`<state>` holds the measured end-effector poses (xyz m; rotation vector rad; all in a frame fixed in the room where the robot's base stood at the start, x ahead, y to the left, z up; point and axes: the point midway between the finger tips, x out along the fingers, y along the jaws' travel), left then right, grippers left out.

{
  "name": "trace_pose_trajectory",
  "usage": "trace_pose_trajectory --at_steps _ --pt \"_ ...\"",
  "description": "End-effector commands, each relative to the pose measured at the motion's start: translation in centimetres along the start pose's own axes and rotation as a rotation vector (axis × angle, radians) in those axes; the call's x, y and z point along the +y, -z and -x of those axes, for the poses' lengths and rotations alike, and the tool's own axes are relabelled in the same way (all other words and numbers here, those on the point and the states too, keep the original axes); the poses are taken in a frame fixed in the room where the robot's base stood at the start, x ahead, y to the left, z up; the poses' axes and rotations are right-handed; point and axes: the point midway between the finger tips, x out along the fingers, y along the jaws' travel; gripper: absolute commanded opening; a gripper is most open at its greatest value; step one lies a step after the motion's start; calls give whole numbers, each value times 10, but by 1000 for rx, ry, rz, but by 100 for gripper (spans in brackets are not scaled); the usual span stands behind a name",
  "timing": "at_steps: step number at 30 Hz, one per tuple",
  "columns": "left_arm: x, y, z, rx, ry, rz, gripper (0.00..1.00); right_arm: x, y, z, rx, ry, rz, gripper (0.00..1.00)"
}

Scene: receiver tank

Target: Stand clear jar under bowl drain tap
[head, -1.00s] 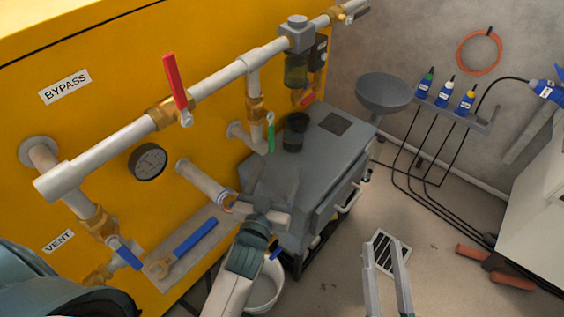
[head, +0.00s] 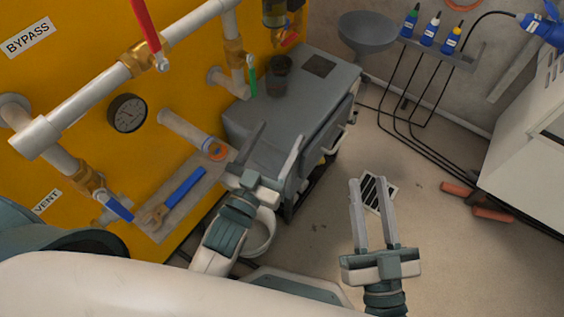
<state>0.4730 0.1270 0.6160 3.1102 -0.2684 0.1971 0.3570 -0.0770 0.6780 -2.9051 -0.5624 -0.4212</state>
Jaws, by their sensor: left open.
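The clear jar (head: 279,76) looks dark and see-through and stands upright on top of the grey cabinet (head: 240,112), near the yellow panel. The bowl (head: 274,14) hangs from the pipe above, cut off by the top edge. Its drain tap (head: 290,39) has a red handle and sits above the jar, slightly to the right. My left gripper (head: 278,135) is open and empty, over the near part of the cabinet, apart from the jar. My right gripper (head: 369,182) has its fingers apart with nothing between them, over the floor right of the cabinet.
A green-handled valve (head: 252,75) stands left of the jar. A grey funnel (head: 368,33) and a rack of small bottles (head: 440,50) are at the back wall. A wrench (head: 172,195) lies on a ledge. A white bucket (head: 260,232) is below my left gripper.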

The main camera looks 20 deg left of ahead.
Motion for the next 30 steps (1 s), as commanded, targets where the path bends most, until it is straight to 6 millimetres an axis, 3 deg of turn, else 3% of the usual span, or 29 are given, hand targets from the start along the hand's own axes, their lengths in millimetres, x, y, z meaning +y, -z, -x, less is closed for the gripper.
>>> trace_pose_trajectory --at_steps 3,9,30 --pt "37 29 44 70 -109 44 66 0 0 0 0 0 0 31" --pt "66 68 92 154 -193 126 66 0 0 0 0 0 0 31" --pt "69 74 97 167 -200 138 66 0 0 0 -1 0 0 31"
